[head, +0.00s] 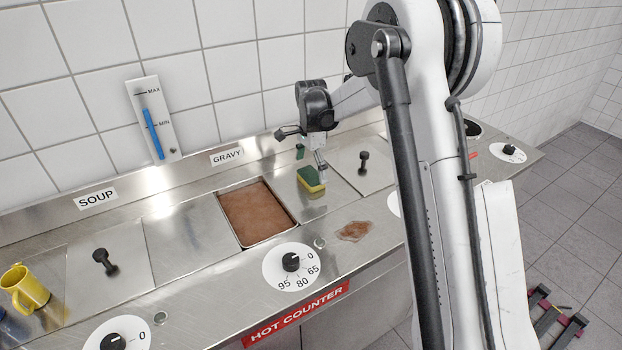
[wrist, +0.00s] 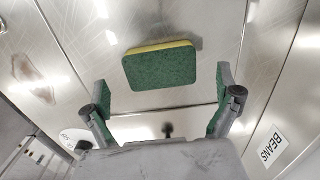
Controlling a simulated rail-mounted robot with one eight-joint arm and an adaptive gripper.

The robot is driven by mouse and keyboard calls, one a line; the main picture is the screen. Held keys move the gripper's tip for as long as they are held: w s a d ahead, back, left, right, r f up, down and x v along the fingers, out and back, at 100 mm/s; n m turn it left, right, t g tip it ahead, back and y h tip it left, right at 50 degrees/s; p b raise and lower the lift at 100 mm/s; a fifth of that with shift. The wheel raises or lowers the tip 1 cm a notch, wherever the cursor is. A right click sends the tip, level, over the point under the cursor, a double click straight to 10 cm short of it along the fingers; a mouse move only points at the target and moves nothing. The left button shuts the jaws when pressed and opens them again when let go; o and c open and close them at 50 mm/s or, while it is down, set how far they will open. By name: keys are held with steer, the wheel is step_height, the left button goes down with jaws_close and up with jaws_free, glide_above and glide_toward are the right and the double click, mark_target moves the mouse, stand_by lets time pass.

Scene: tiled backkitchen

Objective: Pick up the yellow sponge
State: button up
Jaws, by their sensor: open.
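The yellow sponge (head: 311,178) has a green scouring side. It lies on the steel counter, just right of the gravy pan in the head view. In the wrist view the sponge (wrist: 162,67) shows its green face up, with a yellow edge along its far side. My gripper (head: 302,143) is above the counter by the sponge. In the wrist view my gripper (wrist: 162,88) is open, its two green-padded fingers apart on the left and right. The sponge appears ahead of and between the fingertips, and nothing is held.
The gravy pan (head: 258,212) holds brown liquid. A black-knobbed lid (head: 363,160) is right of the sponge. A brown spill (head: 354,231) lies near the counter's front edge, and a dial (head: 292,264) is left of it. A yellow mug (head: 25,289) stands far left. The tiled wall bounds the back.

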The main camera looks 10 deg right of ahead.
mark_target(311, 175)
steer(key=shift+f, duration=1.65)
steer(key=c, duration=0.8)
